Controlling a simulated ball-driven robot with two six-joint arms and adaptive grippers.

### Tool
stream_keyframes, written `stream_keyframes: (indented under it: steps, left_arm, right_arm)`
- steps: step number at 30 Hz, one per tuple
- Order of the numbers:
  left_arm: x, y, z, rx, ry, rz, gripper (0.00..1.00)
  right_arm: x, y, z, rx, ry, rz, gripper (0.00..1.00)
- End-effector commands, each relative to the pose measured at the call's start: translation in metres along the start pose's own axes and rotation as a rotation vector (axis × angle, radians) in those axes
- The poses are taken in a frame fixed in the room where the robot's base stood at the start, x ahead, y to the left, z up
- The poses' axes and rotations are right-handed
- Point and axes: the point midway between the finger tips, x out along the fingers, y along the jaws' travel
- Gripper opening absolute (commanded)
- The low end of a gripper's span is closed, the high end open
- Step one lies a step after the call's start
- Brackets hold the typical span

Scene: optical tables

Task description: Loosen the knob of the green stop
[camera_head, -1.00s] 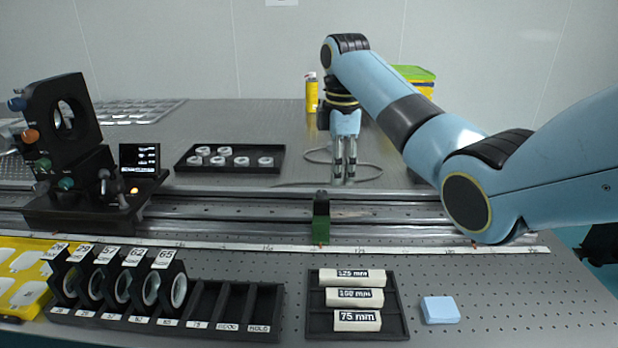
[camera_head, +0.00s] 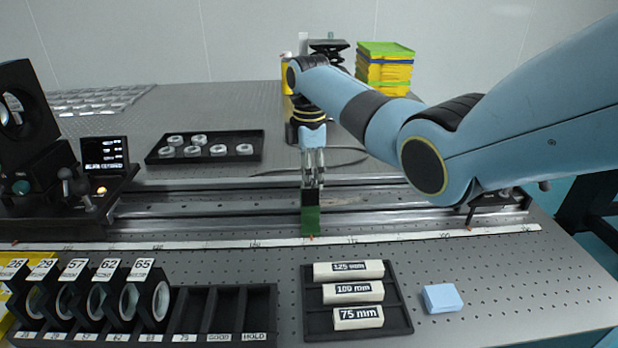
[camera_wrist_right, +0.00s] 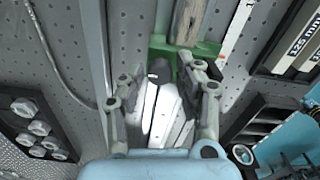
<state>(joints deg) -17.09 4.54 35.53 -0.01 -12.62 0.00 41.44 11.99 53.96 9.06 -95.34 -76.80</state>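The green stop (camera_head: 311,221) sits on the rail in the middle of the head view, with a black upper part. It also shows in the right wrist view (camera_wrist_right: 210,48), partly hidden by my fingers. Its dark round knob (camera_wrist_right: 159,69) is in the wrist view, between and a little beyond my fingers. My right gripper (camera_head: 313,184) points down just over the stop. In the wrist view my right gripper (camera_wrist_right: 166,82) has its fingers apart, one on either side of the knob, with no clear contact. My left gripper is not in view.
A scale strip (camera_head: 380,238) runs along the rail front. A lens rack (camera_head: 230,315), a tray of labelled blocks (camera_head: 402,297) and a blue block (camera_head: 442,298) stand in front. A tray of rings (camera_head: 250,137) lies behind the rail. A black device (camera_head: 20,120) is left.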

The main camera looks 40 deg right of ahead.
Motion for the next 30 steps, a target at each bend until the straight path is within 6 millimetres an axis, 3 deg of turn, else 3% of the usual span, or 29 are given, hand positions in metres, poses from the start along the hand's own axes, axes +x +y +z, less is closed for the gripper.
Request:
stream_keyframes:
  steps: [3,9,18,30]
  left_arm:
    - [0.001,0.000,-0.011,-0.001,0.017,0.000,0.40]
    - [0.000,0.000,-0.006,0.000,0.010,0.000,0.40]
    - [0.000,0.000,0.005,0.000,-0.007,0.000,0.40]
    - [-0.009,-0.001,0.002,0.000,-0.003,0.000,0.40]
  right_arm:
    - [0.004,0.000,0.000,0.000,0.000,0.002,0.35]
    - [0.004,0.000,0.000,0.000,0.000,0.001,0.35]
    - [0.004,0.000,0.000,0.000,0.000,0.001,0.00]
    - [0.002,0.000,0.000,0.067,0.000,-0.001,0.00]
